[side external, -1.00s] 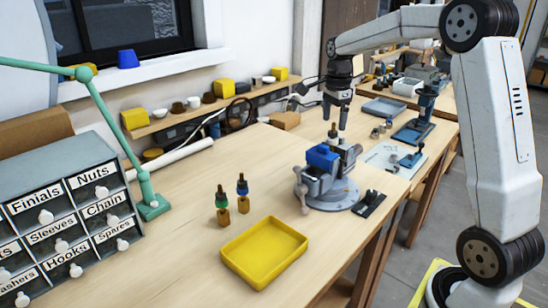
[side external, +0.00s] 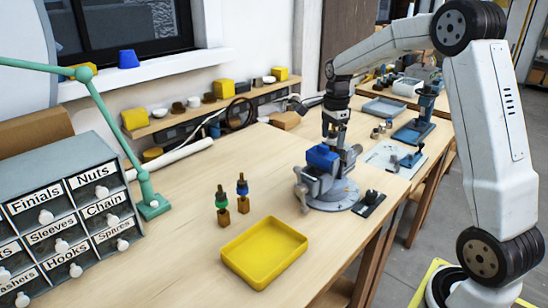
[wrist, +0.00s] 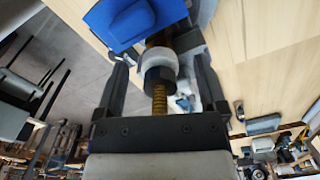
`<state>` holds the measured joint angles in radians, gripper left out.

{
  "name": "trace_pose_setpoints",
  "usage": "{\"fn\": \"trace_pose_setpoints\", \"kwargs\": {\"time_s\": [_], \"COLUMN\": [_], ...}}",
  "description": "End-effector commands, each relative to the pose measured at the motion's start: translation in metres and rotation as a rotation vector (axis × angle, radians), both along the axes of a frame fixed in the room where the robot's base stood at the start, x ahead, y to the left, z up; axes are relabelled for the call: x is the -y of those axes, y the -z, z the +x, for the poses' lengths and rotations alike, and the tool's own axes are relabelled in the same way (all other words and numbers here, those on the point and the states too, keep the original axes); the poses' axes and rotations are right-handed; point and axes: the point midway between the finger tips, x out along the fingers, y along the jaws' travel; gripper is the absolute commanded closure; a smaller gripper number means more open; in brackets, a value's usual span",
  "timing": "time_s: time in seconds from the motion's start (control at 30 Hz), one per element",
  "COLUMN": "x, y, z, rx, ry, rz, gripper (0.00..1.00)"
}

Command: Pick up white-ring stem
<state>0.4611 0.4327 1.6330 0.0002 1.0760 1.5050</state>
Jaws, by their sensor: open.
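The white-ring stem (wrist: 158,64) stands in the blue-jawed vise (side external: 322,157). In the wrist view it has a brass threaded rod, a dark nut and a white ring. My gripper (side external: 333,140) is lowered over the vise, pointing down. In the wrist view my gripper (wrist: 158,70) is open, with one finger on each side of the stem and gaps visible. In the side view the gripper largely hides the stem. The vise's blue jaw (wrist: 125,20) lies just past the fingertips.
A green-ring stem (side external: 222,205) and a blue-ring stem (side external: 242,192) stand in wooden blocks left of the vise. A yellow tray (side external: 264,252) lies in front. A dark fixture (side external: 369,204) sits right of the vise.

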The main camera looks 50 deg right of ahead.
Motion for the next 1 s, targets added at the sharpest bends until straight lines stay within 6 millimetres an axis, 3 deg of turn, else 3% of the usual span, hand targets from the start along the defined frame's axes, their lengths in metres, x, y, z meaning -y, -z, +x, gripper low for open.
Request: {"fn": "trace_pose_setpoints", "kwargs": {"time_s": [0.17, 0.27, 0.47, 1.0], "x": [0.0000, 0.0000, 0.0000, 0.0000], "y": [-0.0003, -0.0004, -0.0004, -0.0005], "z": [0.0000, 0.0000, 0.0001, 0.0001], "rx": [0.000, 0.000, 0.000, 0.001], "ry": [0.000, 0.000, 0.000, 0.000], "rz": [0.000, 0.000, 0.000, 0.000], "gripper": [0.10, 0.35, 0.98, 1.00]}}
